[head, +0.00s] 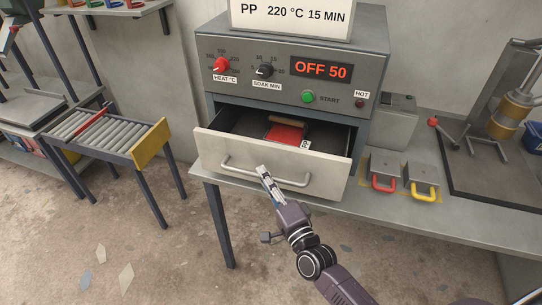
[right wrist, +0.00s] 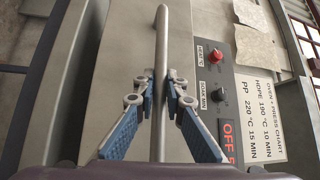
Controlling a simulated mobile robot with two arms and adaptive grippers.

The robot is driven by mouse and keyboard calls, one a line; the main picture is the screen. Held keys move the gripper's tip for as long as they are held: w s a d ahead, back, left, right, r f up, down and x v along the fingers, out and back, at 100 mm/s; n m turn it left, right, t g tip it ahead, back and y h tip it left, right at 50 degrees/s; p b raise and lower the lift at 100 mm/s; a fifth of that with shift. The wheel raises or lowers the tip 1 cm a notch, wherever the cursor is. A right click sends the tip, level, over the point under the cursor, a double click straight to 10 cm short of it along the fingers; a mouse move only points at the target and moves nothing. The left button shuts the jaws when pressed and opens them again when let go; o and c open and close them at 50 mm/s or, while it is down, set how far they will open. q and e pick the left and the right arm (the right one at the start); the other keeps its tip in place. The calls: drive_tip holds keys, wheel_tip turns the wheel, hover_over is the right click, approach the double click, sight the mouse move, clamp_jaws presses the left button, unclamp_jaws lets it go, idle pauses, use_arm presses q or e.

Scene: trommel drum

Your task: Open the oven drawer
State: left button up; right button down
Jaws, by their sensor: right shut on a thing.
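The oven (head: 300,60) is a grey box with a red dial, a black dial and a display reading OFF 50. Its drawer (head: 325,172) is pulled out, with the inside showing behind the pale front panel. A red piece (head: 286,133) lies in the drawer. My right gripper (head: 263,172) is at the drawer's bar handle (head: 292,182), left of its middle. In the right wrist view the blue-padded fingers (right wrist: 161,100) are shut on the handle bar (right wrist: 161,50), one on each side. My left gripper is in neither view.
A roller conveyor (head: 100,128) with a yellow end plate stands to the left. Two small moulds with red (head: 384,184) and yellow (head: 424,194) handles sit on the bench right of the drawer. The floor in front is open, with scattered flakes.

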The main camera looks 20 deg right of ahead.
drive_tip(key=s+a+p, duration=0.1)
drive_tip(key=s+a, duration=0.5)
drive_tip(key=s, duration=0.3)
drive_tip(key=s+a+p, duration=0.1)
drive_tip(key=s+a, duration=0.5)
drive_tip(key=s, duration=0.3)
drive_tip(key=shift+s+a, duration=0.2)
drive_tip(key=c, duration=2)
unclamp_jaws()
drive_tip(key=v, duration=1.2)
drive_tip(key=shift+d, duration=0.1)
drive_tip(key=shift+w, duration=0.1)
